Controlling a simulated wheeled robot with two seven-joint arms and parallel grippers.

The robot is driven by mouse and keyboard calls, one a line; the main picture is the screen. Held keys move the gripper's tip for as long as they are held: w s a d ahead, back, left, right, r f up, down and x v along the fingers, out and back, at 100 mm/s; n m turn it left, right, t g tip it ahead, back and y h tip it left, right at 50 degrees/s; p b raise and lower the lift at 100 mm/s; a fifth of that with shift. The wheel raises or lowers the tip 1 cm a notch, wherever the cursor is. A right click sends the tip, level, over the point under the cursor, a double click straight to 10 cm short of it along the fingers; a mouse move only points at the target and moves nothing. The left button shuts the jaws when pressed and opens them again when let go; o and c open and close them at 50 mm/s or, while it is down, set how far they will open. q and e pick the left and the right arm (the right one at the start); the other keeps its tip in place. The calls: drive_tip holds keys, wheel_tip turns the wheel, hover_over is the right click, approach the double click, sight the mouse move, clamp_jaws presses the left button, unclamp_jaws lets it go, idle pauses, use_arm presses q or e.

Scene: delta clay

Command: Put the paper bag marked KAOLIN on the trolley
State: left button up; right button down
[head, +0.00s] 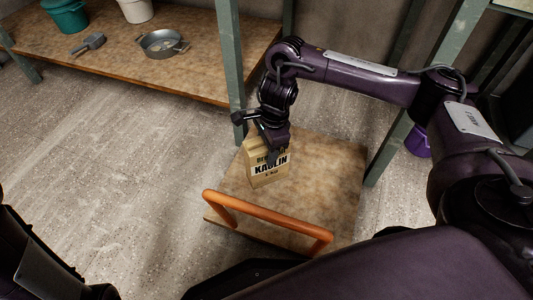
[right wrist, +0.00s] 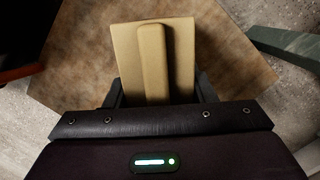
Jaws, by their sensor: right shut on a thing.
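The tan paper bag (head: 268,168) with KAOLIN printed on its front is upright at the trolley in the head view. My right gripper (head: 272,150) is shut on the top of the bag from above. The right wrist view shows the bag (right wrist: 155,55) between the two fingers, with the trolley's board behind it. The trolley (head: 325,185) has a flat brown wooden deck and an orange handle (head: 270,222) at its near side. I cannot tell for certain whether the bag's base touches the deck. My left gripper does not show.
A wooden shelf (head: 115,50) at upper left holds a teal pot (head: 68,15), a white pot (head: 136,9), a metal pan (head: 163,43) and a grey scoop (head: 90,43). A green-grey post (head: 231,70) stands just behind the trolley. A purple bucket (head: 418,142) is at right.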

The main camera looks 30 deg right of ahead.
drive_tip(key=shift+f, duration=0.1)
drive_tip(key=shift+f, duration=0.15)
drive_tip(key=c, duration=0.6)
unclamp_jaws()
